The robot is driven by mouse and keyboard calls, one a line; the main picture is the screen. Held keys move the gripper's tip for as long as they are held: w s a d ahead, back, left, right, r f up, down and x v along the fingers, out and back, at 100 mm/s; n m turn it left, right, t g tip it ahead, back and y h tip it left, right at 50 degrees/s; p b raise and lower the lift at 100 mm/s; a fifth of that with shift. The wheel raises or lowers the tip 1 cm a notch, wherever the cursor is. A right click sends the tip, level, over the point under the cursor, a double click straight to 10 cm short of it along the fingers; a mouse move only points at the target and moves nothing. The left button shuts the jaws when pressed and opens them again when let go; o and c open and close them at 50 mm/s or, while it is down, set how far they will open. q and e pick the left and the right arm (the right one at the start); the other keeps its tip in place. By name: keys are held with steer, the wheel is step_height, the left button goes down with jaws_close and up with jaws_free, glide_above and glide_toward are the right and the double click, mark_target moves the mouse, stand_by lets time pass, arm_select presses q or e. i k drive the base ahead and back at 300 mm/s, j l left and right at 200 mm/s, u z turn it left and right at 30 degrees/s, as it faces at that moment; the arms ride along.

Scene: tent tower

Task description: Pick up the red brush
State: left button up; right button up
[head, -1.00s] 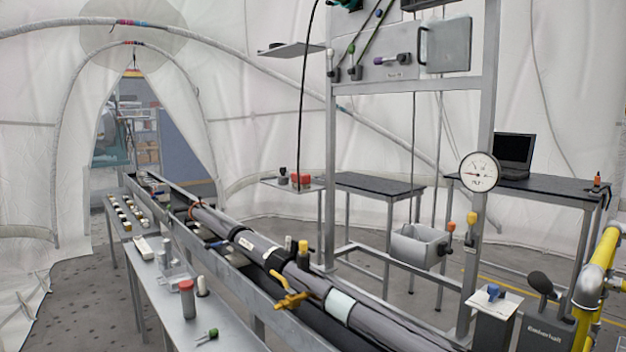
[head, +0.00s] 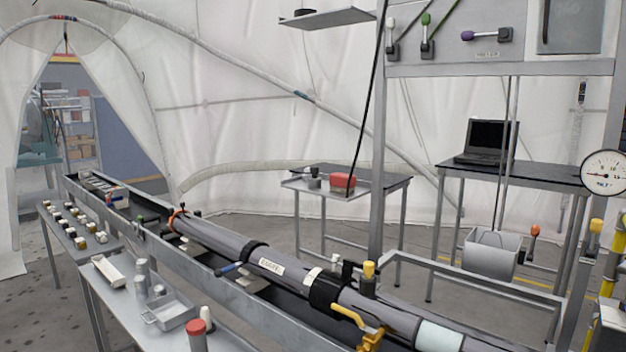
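A small red block-shaped thing (head: 343,182) sits on a small grey tray-like shelf (head: 318,192) at the middle back, in front of a dark-topped table. A black hanging cable crosses in front of it. It may be the red brush, but no bristles or handle can be made out. A dark small object (head: 314,179) stands to its left on the same shelf. A red-capped jar (head: 197,337) stands on the near left bench, partly cut by the picture's lower edge. Neither of my grippers shows in the head view.
A long grey tube (head: 230,243) in a metal trough runs diagonally between me and the shelf. A metal frame (head: 376,150) with tools stands right of the shelf. A laptop (head: 486,142) is on the back right table. Some floor shows behind the tube.

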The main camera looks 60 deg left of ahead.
mark_target(338, 181)
steer(key=k+j, duration=0.15)
steer(key=j, duration=0.25)
steer(key=k+j, duration=0.15)
steer(key=j, duration=0.25)
steer(key=k+j, duration=0.15)
steer(key=j, duration=0.25)
